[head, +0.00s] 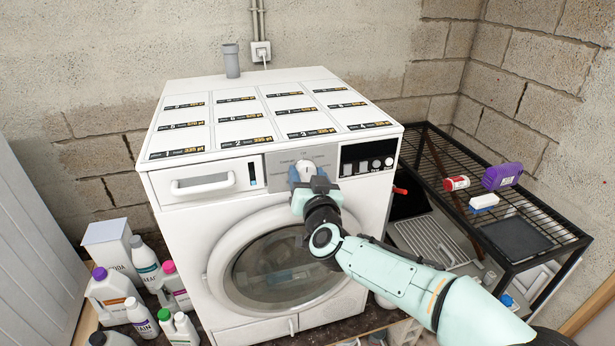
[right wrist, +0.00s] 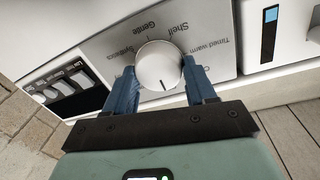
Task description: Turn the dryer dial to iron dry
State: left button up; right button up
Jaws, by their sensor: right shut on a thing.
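The white dryer (head: 205,240) stands against the wall with its round door (head: 285,268) closed. Its round dial (head: 306,168) sits on a grey panel at the top front; it also shows in the right wrist view (right wrist: 158,64). My right gripper (head: 305,180) is at the dial. In the right wrist view its two blue fingers (right wrist: 160,84) are shut on the dial from both sides. A dark mark on the dial points toward the gripper. Labels such as "Shelf", "Gentle" and "Timed warm" show upside down; the gripper hides others. My left gripper is not in view.
A black display with buttons (head: 368,159) is right of the dial, and a drawer handle (head: 203,184) is left. Bottles (head: 113,292) stand at the lower left. A black wire rack (head: 450,160) holding small items stands at the right.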

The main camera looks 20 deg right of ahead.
jog(key=m, duration=0.5)
jog(key=shift+d+b, duration=0.1)
jog(key=shift+b, duration=0.25)
jog(key=m, duration=0.2)
jog(key=m+b, duration=0.1)
jog(key=m, duration=0.1)
jog(key=shift+d+g+y, duration=0.1)
jog(key=shift+g+y, duration=0.2)
jog(key=m, duration=0.2)
jog(key=shift+f+m+b, duration=0.1)
jog(key=shift+m+b, duration=0.25)
jog(key=shift+m, duration=0.05)
jog(key=m+y+b, duration=0.1)
jog(key=m, duration=0.3)
jog(key=shift+f+m+b, duration=0.1)
jog(key=shift+m+b, duration=0.2)
jog(key=shift+b, duration=0.05)
jog(key=o, duration=1)
jog(key=shift+o, duration=0.2)
